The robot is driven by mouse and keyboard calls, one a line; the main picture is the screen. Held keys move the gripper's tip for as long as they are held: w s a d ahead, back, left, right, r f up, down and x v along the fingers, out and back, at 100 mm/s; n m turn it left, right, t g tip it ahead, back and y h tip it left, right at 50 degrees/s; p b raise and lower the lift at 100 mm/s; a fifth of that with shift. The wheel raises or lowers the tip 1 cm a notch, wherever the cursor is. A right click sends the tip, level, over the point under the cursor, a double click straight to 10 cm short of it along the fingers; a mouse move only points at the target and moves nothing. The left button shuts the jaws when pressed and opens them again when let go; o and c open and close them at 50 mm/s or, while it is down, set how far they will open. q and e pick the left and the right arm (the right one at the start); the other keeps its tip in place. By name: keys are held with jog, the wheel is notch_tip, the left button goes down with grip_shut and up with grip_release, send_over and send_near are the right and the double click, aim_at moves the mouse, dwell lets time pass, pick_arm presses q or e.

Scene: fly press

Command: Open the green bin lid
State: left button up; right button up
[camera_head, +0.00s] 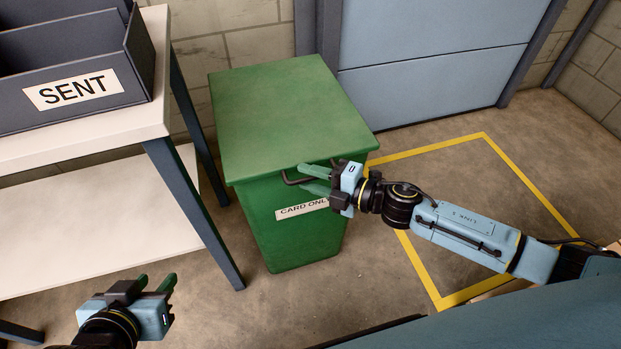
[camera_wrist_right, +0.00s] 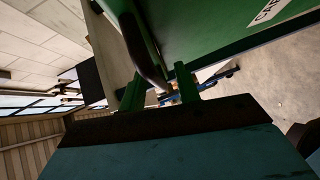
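The green bin (camera_head: 292,235) stands on the floor in the middle, with a "CARD ONLY" label on its front. Its green lid (camera_head: 285,110) lies flat and closed on top. A dark bar handle (camera_head: 292,181) sticks out at the lid's front edge. My right gripper (camera_head: 316,179) is at this handle, its green fingers apart, one above and one below the bar. In the right wrist view the handle (camera_wrist_right: 145,55) passes between the open fingers (camera_wrist_right: 160,88); firm contact is not visible. My left gripper (camera_head: 155,284) is open and empty at the lower left, away from the bin.
A white-topped table (camera_head: 150,120) with a lower shelf stands left of the bin, carrying a dark "SENT" tray (camera_head: 110,105). A blue panel (camera_head: 430,75) and block wall are behind. A yellow floor outline (camera_head: 425,278) lies right of the bin, under my right arm.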

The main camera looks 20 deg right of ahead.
jog(key=shift+w+a, duration=0.1)
jog(key=shift+c, duration=0.2)
grip_shut()
